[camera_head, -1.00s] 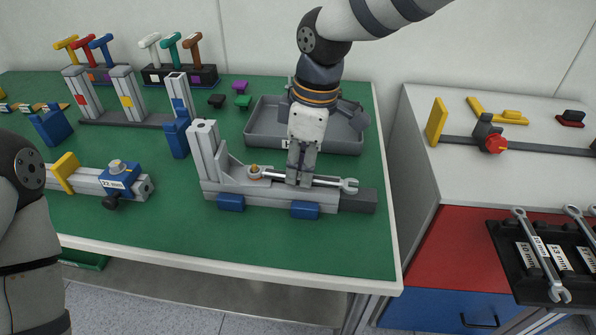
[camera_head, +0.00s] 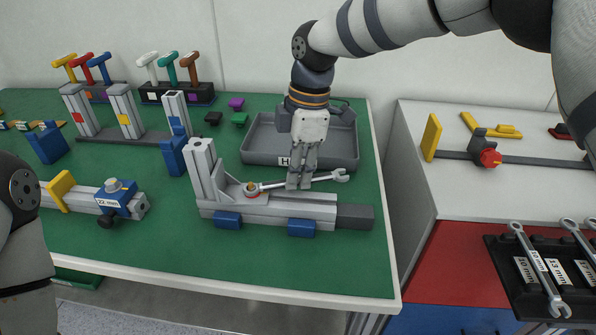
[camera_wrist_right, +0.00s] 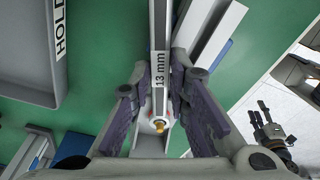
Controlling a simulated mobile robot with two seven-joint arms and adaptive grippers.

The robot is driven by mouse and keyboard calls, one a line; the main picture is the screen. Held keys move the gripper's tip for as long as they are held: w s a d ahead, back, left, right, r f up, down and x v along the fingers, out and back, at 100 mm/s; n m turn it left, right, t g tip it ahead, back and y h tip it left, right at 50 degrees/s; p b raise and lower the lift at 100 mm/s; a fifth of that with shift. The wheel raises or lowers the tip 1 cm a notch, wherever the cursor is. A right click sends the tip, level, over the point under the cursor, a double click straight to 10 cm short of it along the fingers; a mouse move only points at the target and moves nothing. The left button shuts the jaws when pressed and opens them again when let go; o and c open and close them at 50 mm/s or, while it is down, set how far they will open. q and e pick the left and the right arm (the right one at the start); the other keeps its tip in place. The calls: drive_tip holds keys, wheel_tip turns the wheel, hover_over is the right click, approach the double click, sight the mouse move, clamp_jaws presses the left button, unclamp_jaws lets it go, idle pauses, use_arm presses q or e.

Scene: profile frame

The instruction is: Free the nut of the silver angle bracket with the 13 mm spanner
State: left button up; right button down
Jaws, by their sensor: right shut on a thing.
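My right gripper (camera_head: 300,182) is shut on the 13 mm spanner (camera_head: 326,178), around the middle of its shaft. The wrist view shows the spanner (camera_wrist_right: 160,35) with its "13 mm" label. The spanner's left end sits at the nut (camera_head: 251,188) by the silver angle bracket (camera_head: 228,183); a brass-coloured tip shows there in the wrist view (camera_wrist_right: 159,126). The bracket stands in the corner of an upright and a horizontal aluminium profile. My left gripper (camera_wrist_right: 263,116) looks open and empty in the wrist view.
The grey tray (camera_head: 255,152) lies just behind the spanner. A blue block labelled 22 mm (camera_head: 115,195) sits on another profile at left. A black rack (camera_head: 510,275) with more spanners is at right. Green table is clear in front of the profile.

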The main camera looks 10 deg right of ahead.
drive_tip(key=shift+s+m, duration=0.2)
drive_tip(key=shift+m, duration=0.1)
drive_tip(key=shift+r, duration=0.15)
drive_tip(key=shift+r, duration=2.5)
